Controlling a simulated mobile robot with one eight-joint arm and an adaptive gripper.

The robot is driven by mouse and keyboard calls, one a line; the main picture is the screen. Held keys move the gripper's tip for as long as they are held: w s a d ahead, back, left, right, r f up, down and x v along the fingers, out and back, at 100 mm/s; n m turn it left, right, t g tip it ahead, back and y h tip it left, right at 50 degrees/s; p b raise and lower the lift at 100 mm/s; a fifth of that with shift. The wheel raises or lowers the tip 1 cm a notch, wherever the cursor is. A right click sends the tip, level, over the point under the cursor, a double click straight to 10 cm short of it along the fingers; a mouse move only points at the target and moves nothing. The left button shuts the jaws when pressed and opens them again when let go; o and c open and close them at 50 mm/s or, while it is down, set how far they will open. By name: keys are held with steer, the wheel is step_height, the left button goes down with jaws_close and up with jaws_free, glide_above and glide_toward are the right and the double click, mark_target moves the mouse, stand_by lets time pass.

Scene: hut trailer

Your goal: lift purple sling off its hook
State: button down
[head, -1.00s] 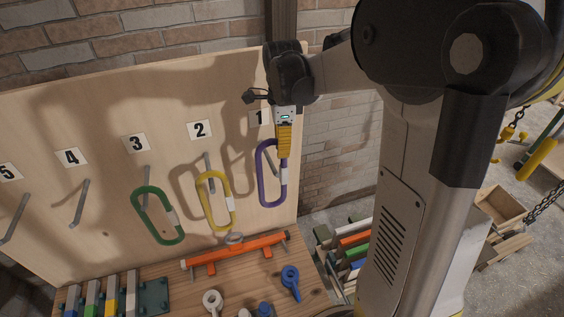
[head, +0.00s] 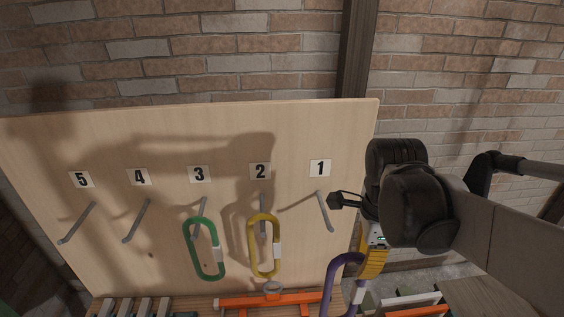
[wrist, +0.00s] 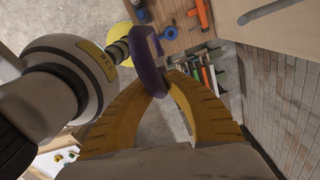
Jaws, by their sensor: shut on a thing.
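Hook 1 is bare. In the wrist view the yellow fingers of my gripper (wrist: 160,88) are shut on the purple sling (wrist: 146,52). The lower end of the sling runs out of the head view.
A green sling (head: 190,240) hangs on hook 3 and a yellow sling (head: 252,250) on hook 2. Hooks 4 (head: 136,222) and 5 (head: 76,224) are empty. An orange bar (head: 262,300) lies on the bench below the board. A brick wall stands behind.

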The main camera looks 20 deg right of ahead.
steer(key=shift+s+r, duration=0.2)
steer(key=shift+s, duration=0.05)
steer(key=shift+r+p, duration=1.9)
steer(key=shift+r, duration=0.15)
steer(key=s+a+p, duration=0.3)
steer(key=s+p, duration=0.7)
steer(key=s, duration=0.3)
steer(key=shift+s, duration=0.4)
steer(key=shift+d+f+b, duration=0.1)
steer(key=shift+d+b, duration=0.05)
steer(key=shift+b, duration=0.15)
